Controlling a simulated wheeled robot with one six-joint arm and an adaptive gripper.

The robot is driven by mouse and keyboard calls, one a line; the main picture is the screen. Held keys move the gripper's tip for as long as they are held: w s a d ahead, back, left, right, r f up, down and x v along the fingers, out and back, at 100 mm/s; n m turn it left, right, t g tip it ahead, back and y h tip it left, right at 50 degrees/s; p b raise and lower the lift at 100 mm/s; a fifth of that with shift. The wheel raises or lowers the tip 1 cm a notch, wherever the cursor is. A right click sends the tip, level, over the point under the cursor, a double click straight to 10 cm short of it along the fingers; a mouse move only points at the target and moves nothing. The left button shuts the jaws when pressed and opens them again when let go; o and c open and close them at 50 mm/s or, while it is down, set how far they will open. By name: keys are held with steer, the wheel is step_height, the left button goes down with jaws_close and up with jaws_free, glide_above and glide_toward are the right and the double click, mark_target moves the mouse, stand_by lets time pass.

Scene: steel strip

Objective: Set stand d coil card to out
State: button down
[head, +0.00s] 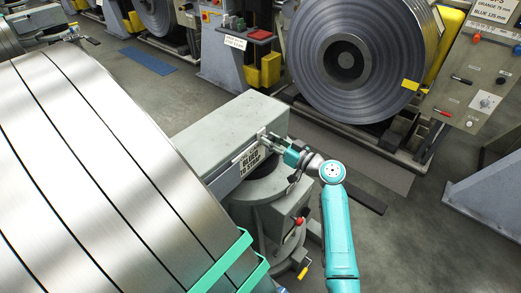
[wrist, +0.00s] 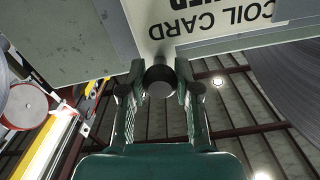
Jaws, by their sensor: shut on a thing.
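In the wrist view the plate (wrist: 212,22) reads "COIL CARD" upside down, with a second line partly cut off. A dark round knob (wrist: 160,82) stands at the plate's lower edge. My gripper (head: 270,139) is at the plate's upper right end. In the wrist view its two fingers (wrist: 160,92) are on either side of the knob, shut on it. Whether the card is at out cannot be told.
A large slit steel coil (head: 90,170) with green straps fills the left. A grey pedestal (head: 270,205) with a red-knobbed lever (head: 299,221) stands below the machine arm. Another coil (head: 350,60) and a control panel (head: 485,75) are behind. Open floor (head: 420,225) lies to the right.

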steer(key=shift+w+d, duration=0.4)
steer(key=shift+w, duration=0.1)
steer(key=c, duration=0.8)
jaws_free()
steer(key=shift+d, duration=0.1)
steer(key=shift+s+d, duration=0.1)
steer(key=shift+s, duration=0.05)
steer(key=v, duration=1.1)
steer(key=shift+s+d, duration=0.2)
steer(key=shift+d, duration=0.05)
